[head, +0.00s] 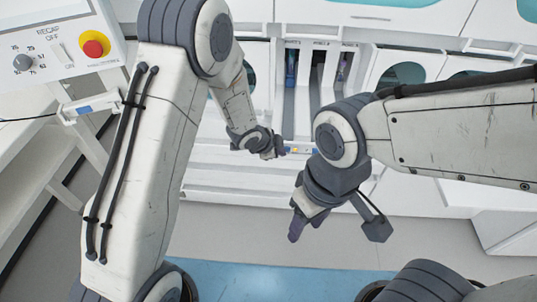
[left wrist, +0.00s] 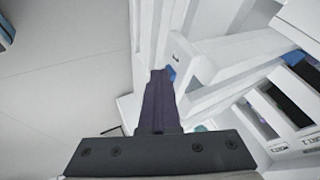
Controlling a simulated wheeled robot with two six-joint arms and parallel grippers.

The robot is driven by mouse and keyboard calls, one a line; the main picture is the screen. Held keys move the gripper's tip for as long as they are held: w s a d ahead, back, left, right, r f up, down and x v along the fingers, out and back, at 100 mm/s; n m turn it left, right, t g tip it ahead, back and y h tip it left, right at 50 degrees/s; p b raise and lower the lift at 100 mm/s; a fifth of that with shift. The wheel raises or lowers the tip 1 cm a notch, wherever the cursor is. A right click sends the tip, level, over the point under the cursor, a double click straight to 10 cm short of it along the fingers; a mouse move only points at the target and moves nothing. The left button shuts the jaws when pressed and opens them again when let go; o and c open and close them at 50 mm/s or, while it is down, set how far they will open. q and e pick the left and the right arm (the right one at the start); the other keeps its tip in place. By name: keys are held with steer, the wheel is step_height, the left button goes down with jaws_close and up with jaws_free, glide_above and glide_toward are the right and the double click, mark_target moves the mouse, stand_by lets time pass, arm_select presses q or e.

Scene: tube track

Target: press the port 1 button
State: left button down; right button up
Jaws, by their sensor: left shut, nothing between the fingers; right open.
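A row of small buttons sits on the white ledge below three tall slots; an amber button (head: 295,151) shows in the head view. My right gripper (head: 297,228) hangs lower, open and empty, away from the buttons.
The slots (head: 317,75) stand in a white cabinet wall with round windows (head: 402,75) beside them. A control box with a red knob (head: 94,45) is at upper left, above a white shelf frame (head: 35,150). The grey floor (head: 240,235) in front is clear.

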arm_select(q)
steer(key=s+f+p+v, duration=0.1)
steer(key=s+v, duration=0.1)
steer(key=v, duration=0.9)
steer(key=shift+s+d+p, duration=0.2)
steer(key=shift+s+p, duration=0.1)
steer(key=shift+s, duration=0.05)
